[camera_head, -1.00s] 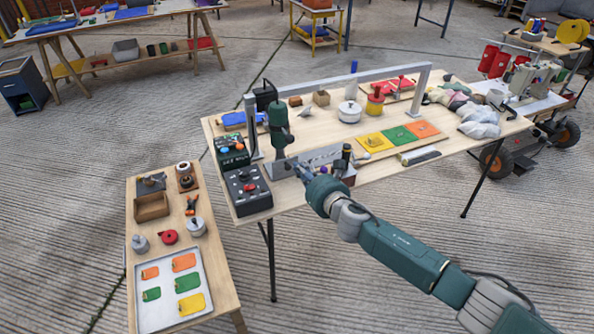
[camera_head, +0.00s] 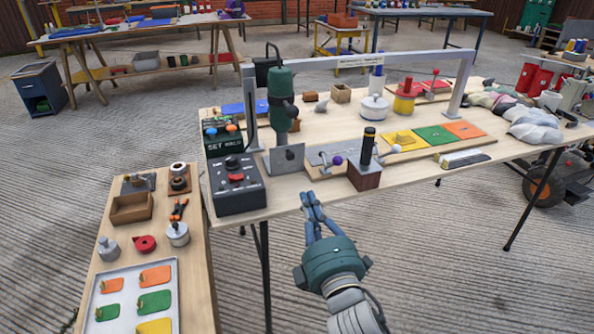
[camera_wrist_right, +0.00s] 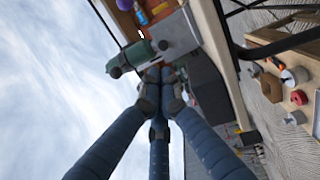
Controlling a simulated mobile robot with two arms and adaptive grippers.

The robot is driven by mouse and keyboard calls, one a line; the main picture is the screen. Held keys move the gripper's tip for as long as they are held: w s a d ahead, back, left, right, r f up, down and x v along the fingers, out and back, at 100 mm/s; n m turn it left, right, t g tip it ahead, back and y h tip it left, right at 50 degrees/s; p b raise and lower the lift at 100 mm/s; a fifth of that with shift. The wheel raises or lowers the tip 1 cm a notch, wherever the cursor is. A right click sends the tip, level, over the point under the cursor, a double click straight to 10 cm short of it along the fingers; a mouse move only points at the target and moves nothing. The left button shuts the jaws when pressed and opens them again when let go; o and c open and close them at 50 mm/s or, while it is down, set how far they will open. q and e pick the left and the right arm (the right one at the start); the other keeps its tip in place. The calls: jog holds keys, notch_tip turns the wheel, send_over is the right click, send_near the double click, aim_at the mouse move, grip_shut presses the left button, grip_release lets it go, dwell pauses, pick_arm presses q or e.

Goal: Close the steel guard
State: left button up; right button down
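The steel guard, a grey square plate with a small dark knob (camera_head: 284,160), stands upright at the base of the green press-like machine (camera_head: 282,97) on the long wooden table. I cannot tell whether it is fully closed. A grey plate, likely the guard, also shows in the right wrist view (camera_wrist_right: 174,36). My right gripper (camera_head: 311,196) is below and to the right of the guard, at the table's front edge, apart from it. Its blue fingers come together at the tips and hold nothing visible; they also show in the right wrist view (camera_wrist_right: 160,78). My left gripper is not in view.
A grey frame (camera_head: 390,60) spans above. Floor in front is open.

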aim_at(291, 155)
jog(key=b+x, duration=0.1)
jog(key=x, duration=1.1)
jog(key=shift+w+a, duration=0.1)
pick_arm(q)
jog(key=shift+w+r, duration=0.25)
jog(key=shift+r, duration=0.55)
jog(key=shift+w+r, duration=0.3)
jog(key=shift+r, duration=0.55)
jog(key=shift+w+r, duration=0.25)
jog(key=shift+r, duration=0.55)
pick_arm(e)
jog(key=shift+w+a+r, duration=0.15)
jog(key=shift+w, duration=0.5)
